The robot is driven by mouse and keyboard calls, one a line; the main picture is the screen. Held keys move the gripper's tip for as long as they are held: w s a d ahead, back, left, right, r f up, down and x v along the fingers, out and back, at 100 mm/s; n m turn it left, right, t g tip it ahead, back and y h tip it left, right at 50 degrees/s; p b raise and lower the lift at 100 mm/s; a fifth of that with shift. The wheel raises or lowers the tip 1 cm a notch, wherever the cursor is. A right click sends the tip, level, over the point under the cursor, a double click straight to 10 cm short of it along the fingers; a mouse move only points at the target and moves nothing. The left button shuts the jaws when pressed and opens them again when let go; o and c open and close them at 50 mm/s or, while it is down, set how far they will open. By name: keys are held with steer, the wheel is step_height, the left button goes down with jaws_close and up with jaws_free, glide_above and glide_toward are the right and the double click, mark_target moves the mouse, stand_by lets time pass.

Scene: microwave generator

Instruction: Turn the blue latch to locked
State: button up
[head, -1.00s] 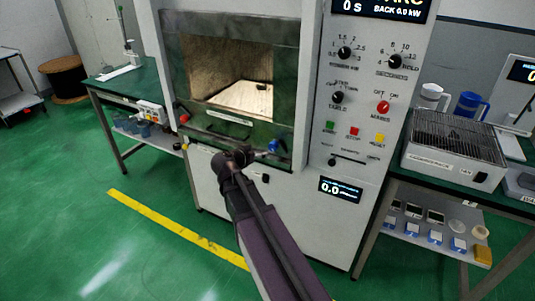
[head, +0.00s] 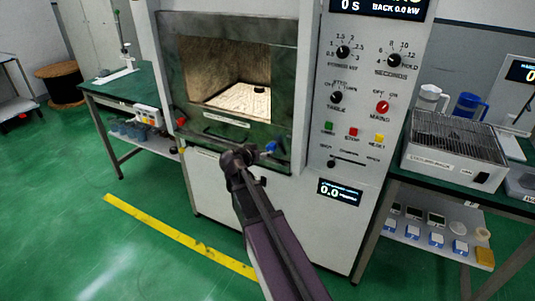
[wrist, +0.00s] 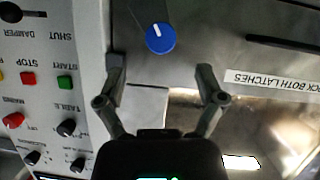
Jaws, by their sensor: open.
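The blue latch (head: 270,147) is on the lower right corner of the microwave's door frame. In the wrist view it is a round blue knob (wrist: 160,38) with a white pointer mark, on a grey metal face. My gripper (head: 254,153) is just left of the latch in the head view. In the wrist view my gripper (wrist: 161,72) has its two fingers spread apart, with the knob beyond the gap between the tips. Nothing is between the fingers, and they appear apart from the knob.
A red latch (head: 181,122) is at the door's lower left. A label (wrist: 272,80) reading in part "both latches" is beside the knob. The control panel (head: 355,110) is right of the door. Side tables (head: 118,84) stand left and right (head: 440,189). Green floor is open in front.

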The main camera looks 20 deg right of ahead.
mark_target(270, 149)
steer(key=b+x, duration=0.2)
steer(key=x, duration=0.5)
steer(key=shift+w+d, duration=0.1)
steer(key=shift+d, duration=0.1)
